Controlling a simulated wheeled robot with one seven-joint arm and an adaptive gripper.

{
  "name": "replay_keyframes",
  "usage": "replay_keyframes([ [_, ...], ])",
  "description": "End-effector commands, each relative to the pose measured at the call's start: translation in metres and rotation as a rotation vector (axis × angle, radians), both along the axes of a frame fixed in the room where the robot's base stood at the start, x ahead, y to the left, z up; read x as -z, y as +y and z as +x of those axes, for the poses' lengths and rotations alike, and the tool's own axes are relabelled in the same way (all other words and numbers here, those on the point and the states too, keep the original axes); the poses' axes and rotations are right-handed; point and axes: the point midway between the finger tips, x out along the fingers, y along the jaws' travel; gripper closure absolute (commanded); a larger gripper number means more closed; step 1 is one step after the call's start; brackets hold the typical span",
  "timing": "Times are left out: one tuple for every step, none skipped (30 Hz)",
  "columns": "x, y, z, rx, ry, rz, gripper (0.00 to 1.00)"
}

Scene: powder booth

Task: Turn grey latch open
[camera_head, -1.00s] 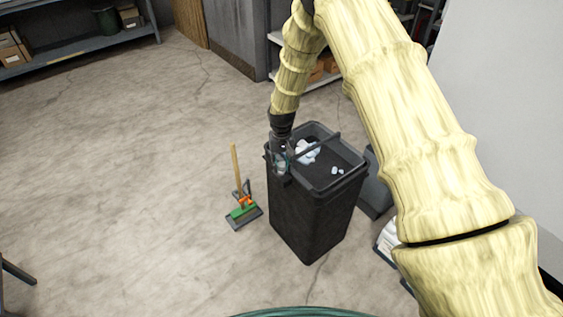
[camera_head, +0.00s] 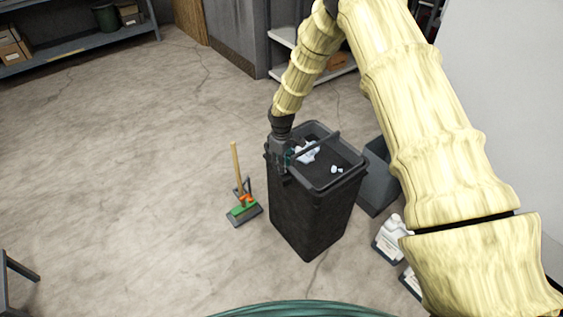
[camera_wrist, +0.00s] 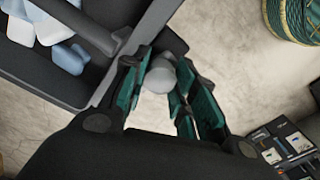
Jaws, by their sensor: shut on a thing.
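The grey latch (camera_wrist: 161,76) shows in the wrist view as a rounded grey knob beside the bin's rim. My gripper (camera_wrist: 158,80) has its green-lined fingers on either side of the knob and is shut on it. In the head view my gripper (camera_head: 281,154) is at the left corner of the black bin (camera_head: 308,215), and the latch itself is too small and covered to make out there. A dark bar (camera_head: 320,147) crosses the open top of the bin. How far the latch is turned cannot be told.
White and pale blue scraps (camera_head: 308,152) lie inside the bin. A broom (camera_head: 238,185) stands left of it. A grey container (camera_head: 378,180) and white bottles (camera_head: 390,235) are at its right. A coiled green hose (camera_wrist: 296,16) lies on the floor. Open floor spreads left.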

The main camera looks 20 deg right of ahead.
Motion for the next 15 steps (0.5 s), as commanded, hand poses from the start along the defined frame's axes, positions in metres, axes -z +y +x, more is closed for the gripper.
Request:
replay_keyframes([
  [-0.0007, 0.0, 0.0004, -0.029, -0.001, 0.001, 0.96],
  [-0.0006, 0.0001, 0.0004, -0.048, -0.001, 0.001, 0.96],
  [-0.0005, 0.0, 0.0003, -0.072, -0.001, 0.001, 0.96],
  [-0.0005, -0.0001, 0.0003, -0.089, -0.001, 0.001, 0.96],
  [-0.0004, -0.0001, 0.0003, -0.104, -0.001, -0.001, 0.96],
  [-0.0004, 0.0, 0.0003, -0.123, 0.0, 0.0, 0.96],
  [-0.0004, 0.0, 0.0003, -0.135, 0.0, 0.0, 0.96],
  [-0.0004, 0.0, 0.0003, -0.147, 0.0, 0.0, 0.96],
  [-0.0003, 0.0, 0.0003, -0.162, 0.0, 0.0, 0.96],
  [-0.0003, 0.0, 0.0003, -0.17, 0.0, 0.0, 0.96],
  [-0.0003, 0.0, 0.0003, -0.179, 0.0, 0.0, 0.96],
  [-0.0003, 0.0, 0.0003, -0.189, 0.0, 0.0, 0.96],
  [-0.0003, 0.0001, 0.0003, -0.195, 0.0, 0.0, 0.96],
  [-0.0003, 0.0001, 0.0004, -0.2, 0.0, 0.0, 0.96],
  [-0.0003, 0.0001, 0.0003, -0.205, 0.0, 0.0, 0.96],
])
